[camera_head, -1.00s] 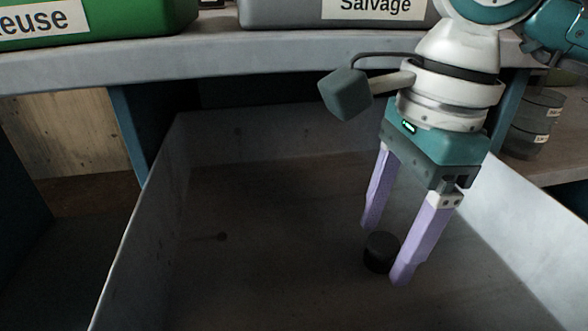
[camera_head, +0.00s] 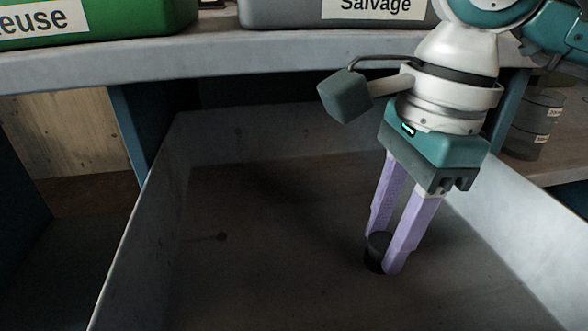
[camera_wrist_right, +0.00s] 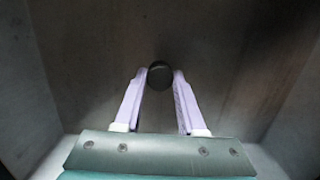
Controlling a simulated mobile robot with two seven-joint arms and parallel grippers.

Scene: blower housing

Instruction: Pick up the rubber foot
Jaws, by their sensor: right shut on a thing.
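The rubber foot (camera_head: 375,262) is a small dark round piece low in the grey open bin (camera_head: 128,262). My right gripper (camera_head: 382,258) points down into the bin with its two lilac fingers shut on the foot, one on each side. In the right wrist view the foot (camera_wrist_right: 160,74) sits between the fingertips of my right gripper (camera_wrist_right: 158,78). The foot looks to be at the bin's floor; I cannot tell whether it touches it. My left gripper is not in view.
The bin's walls rise around my right gripper, with bare floor to its left (camera_head: 270,270). A shelf edge (camera_head: 200,62) runs behind, carrying a green bin (camera_head: 130,20) and a grey bin (camera_head: 280,12) labelled Salvage. Dark grey containers (camera_head: 540,120) stand at the right.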

